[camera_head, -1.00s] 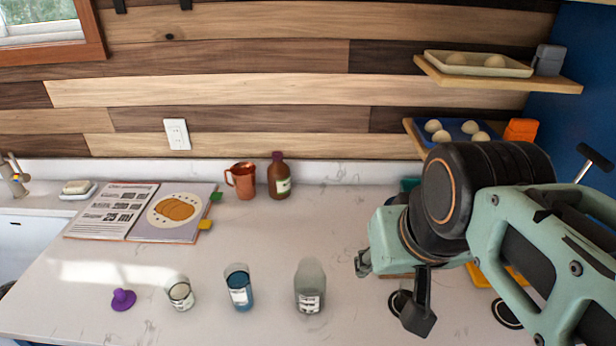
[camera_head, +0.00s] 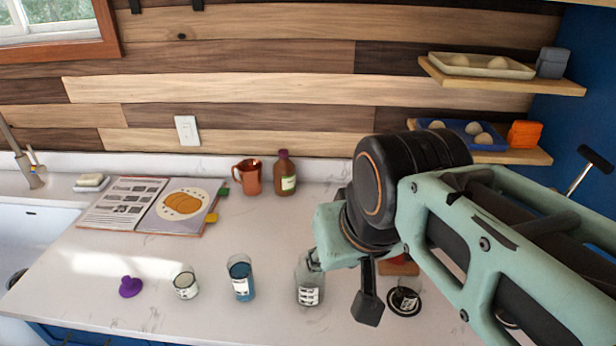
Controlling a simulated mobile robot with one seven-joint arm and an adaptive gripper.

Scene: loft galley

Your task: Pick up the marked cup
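Three labelled vessels stand in a row on the white counter. On the left is a short clear cup (camera_head: 186,285) with pale contents and a white label. In the middle is a taller glass (camera_head: 241,281) with blue contents and a label. On the right is a grey, see-through vessel (camera_head: 309,289) with a label; its top is partly hidden by my gripper. Which one counts as the marked cup I cannot tell. My gripper (camera_head: 341,284) is open, its fingers apart, at the right vessel's upper right. Whether it touches that vessel is unclear.
A purple knobbed object (camera_head: 130,287) lies left of the cups. An open book (camera_head: 150,205), a copper jug (camera_head: 247,177) and a brown bottle (camera_head: 285,174) stand behind. A round dark item (camera_head: 404,301) lies right. Shelves with trays (camera_head: 480,65) hang at upper right.

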